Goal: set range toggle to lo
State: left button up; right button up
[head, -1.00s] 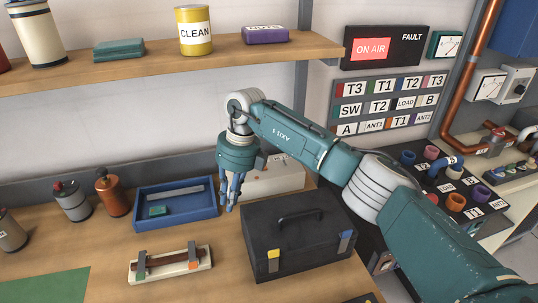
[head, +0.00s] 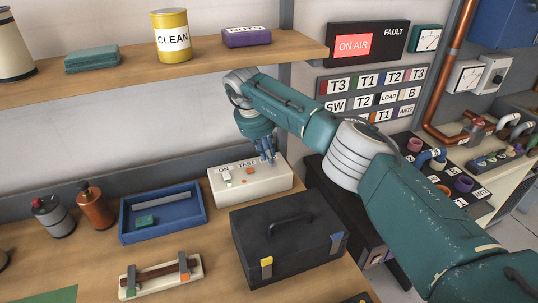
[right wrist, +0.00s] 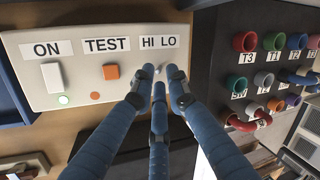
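A cream control box (head: 240,188) stands on the bench behind the black toolbox. In the right wrist view, the box (right wrist: 30,85) has ON, TEST and HI LO labels. The small range toggle (right wrist: 159,70) lies just below the HI LO label, partly hidden by my fingers; its lean cannot be told. My right gripper (head: 266,158) points down at the box's right end. In the right wrist view, its blue fingers (right wrist: 158,80) are close around the toggle, with small gaps between their tips. Contact cannot be told. My left gripper is out of view.
The black toolbox (head: 290,240) with its raised handle stands in front of the box. A blue tray (head: 163,232) lies to its left. A shelf (head: 120,82) hangs above. Connector panels with coloured sockets (right wrist: 268,80) are to the right.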

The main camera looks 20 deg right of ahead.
aim_at(276, 165)
jog(key=shift+x, duration=1.5)
jog(key=shift+s+a, duration=0.1)
grip_shut()
jog(key=shift+y, duration=0.3)
jog(key=d+y+b, duration=0.1)
jog(key=y, duration=0.1)
jog(key=shift+d+r+y, duration=0.1)
jog(key=shift+y, duration=0.2)
jog(key=shift+d+r+m+y+b, duration=0.15)
jog(key=shift+d+y+b, duration=0.1)
jog(key=shift+y+b, duration=0.5)
jog(key=shift+d+f+m+y+b, duration=0.15)
jog(key=shift+d+y+b, duration=0.2)
jog(key=shift+y, duration=0.7)
jog(key=shift+r, duration=0.15)
grip_release()
